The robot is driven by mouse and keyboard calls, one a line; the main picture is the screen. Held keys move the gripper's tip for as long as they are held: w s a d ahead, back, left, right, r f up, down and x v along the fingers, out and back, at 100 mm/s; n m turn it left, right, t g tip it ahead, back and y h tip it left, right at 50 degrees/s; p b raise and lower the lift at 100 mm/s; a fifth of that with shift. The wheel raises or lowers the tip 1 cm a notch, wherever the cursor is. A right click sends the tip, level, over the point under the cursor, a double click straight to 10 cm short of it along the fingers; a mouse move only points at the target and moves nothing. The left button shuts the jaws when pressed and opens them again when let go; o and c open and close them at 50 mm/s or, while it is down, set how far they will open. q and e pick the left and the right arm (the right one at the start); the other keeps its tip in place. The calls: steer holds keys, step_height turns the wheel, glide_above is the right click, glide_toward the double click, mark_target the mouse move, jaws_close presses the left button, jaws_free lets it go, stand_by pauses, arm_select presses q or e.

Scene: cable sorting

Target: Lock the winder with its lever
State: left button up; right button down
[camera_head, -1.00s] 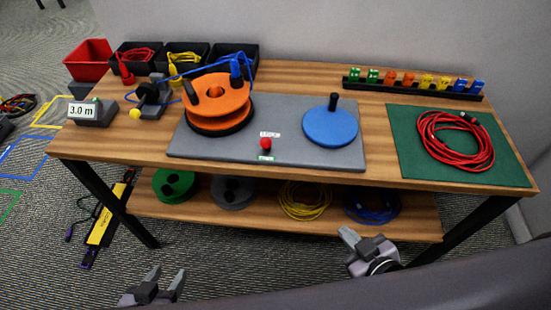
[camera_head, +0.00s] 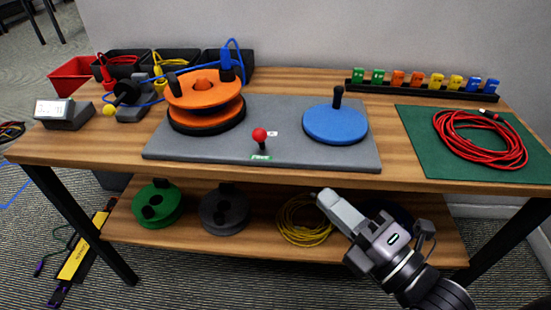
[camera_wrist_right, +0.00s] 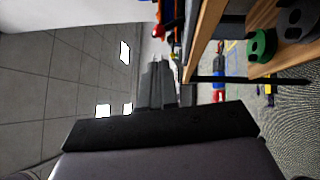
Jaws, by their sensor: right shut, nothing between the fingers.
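The winder stands on a grey base plate (camera_head: 205,158) on the table. Its orange reel (camera_head: 205,88) is at the left and its blue crank disc (camera_head: 335,124), with a black upright handle, is at the right. The lever is a short stick with a red ball knob (camera_head: 260,134) at the plate's front middle, by a small green label (camera_head: 260,157). My right gripper (camera_head: 328,198) is shut and empty, in front of the table edge, below and right of the lever. Its fingers also show in the right wrist view (camera_wrist_right: 157,84). My left gripper is out of view.
A length meter (camera_head: 62,112) and a yellow-knobbed cable guide (camera_head: 130,98) stand left of the winder. A red cable coil (camera_head: 480,138) lies on a green mat (camera_head: 420,165) at the right. Coloured clips sit in a black rack (camera_head: 420,90). The lower shelf (camera_head: 270,238) holds spools and coils.

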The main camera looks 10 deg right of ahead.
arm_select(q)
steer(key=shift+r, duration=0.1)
arm_select(e)
steer(key=shift+w, duration=0.1)
glide_toward(265, 139)
steer(key=x, duration=0.5)
steer(key=shift+w+a+b, duration=0.25)
steer(key=shift+b, duration=0.05)
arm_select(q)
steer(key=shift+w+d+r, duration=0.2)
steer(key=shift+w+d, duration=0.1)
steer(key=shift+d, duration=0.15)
arm_select(e)
steer(key=shift+w+a, duration=0.3)
steer(key=shift+w, duration=0.25)
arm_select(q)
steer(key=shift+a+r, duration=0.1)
arm_select(e)
steer(key=shift+r, duration=0.15)
